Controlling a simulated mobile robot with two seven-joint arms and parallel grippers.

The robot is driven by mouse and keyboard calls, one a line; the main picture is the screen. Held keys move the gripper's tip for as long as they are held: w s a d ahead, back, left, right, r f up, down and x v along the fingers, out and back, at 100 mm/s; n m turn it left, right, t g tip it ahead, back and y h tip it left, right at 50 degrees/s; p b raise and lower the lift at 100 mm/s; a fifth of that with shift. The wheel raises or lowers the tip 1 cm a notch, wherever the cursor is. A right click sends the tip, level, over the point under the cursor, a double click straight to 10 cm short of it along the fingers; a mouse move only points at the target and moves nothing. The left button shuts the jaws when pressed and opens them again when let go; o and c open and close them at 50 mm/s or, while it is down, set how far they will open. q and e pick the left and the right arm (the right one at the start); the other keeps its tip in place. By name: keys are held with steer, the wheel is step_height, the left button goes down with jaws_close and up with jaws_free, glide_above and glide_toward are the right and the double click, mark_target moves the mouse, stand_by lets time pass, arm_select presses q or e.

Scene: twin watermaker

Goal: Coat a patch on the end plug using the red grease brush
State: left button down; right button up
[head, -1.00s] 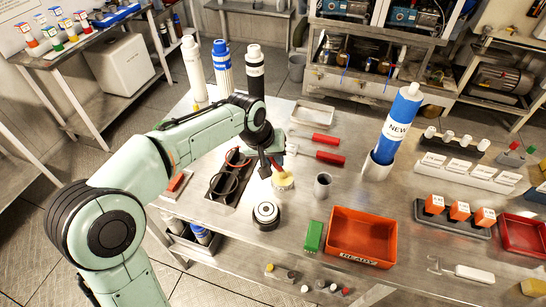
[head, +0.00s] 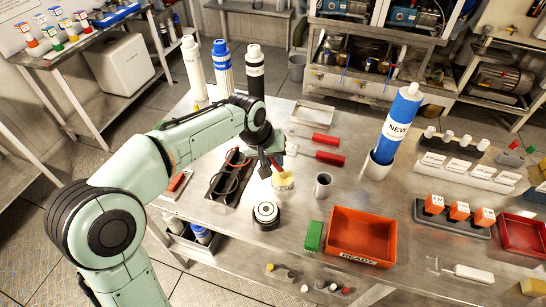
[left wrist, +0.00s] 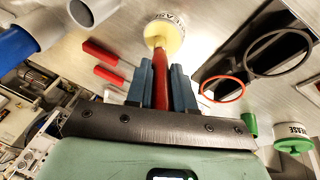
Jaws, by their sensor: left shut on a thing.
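My left gripper (head: 268,166) is shut on the red grease brush (left wrist: 138,85), seen best in the left wrist view between the blue fingers (left wrist: 163,85). Its pale tip reaches the yellow top of the grease jar (left wrist: 165,33); whether it dips in is hard to tell. In the head view the jar (head: 283,182) stands just below the gripper. A round black-and-white disc (head: 266,214), which looks like the end plug, lies on the table just in front of the jar, apart from the brush. My right gripper is not in view.
A grey cup (head: 323,185) stands right of the jar, with an orange READY bin (head: 361,236) and a green block (head: 313,236) in front. Red-handled tools (head: 328,157) lie behind. A dark tray with black rings (head: 222,192) is at left. A blue NEW cartridge (head: 397,125) stands at right.

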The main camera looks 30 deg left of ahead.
arm_select(q)
steer(key=shift+r+p, duration=2.4)
steer(key=shift+r, duration=1.1)
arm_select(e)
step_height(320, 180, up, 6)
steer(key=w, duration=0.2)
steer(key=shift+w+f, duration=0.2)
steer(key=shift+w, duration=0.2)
arm_select(q)
steer(key=shift+f, duration=0.1)
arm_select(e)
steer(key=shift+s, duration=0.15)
